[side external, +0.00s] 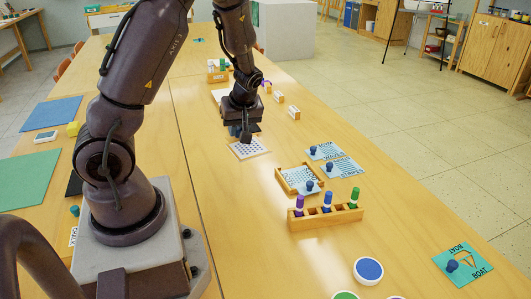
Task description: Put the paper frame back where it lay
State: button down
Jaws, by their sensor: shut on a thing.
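The paper frame (257,149) looks like a small flat panel with a pale rim and a grid of dark dots. It is left of the middle of the side external view, low over the long wooden table or on it; I cannot tell if it touches. My gripper (246,137) points down at its far edge and is shut on it. The dark fingers hide that edge and the exact grip. A small blue patch shows beside the fingers, too hidden to identify.
A wooden tray (280,174) with a patterned blue sheet, blue-knobbed cards (345,167) and a wooden rack (325,217) of colored bottles stand to the right. A teal BOAT card (474,270) and a blue-lidded pot (368,270) are nearer. Small blocks (294,113) lie behind.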

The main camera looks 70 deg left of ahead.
jog(key=shift+m+t, duration=0.4)
jog(key=shift+m, duration=0.5)
jog(key=w+a+f, duration=0.3)
jog(key=a, duration=0.1)
jog(key=w+a+f, duration=0.3)
jog(key=a, duration=0.1)
jog(key=w+a+f, duration=0.3)
jog(key=w+a, duration=0.1)
jog(key=shift+a+f, duration=0.2)
jog(key=shift+f, duration=0.1)
jog(key=shift+w+a+f, duration=0.1)
jog(key=shift+w+f, duration=0.05)
jog(key=shift+f, duration=0.75)
jog(key=shift+w+a+f, duration=0.1)
jog(key=shift+f, duration=0.75)
jog(key=shift+f, duration=0.15)
jog(key=c, duration=1)
grip_release()
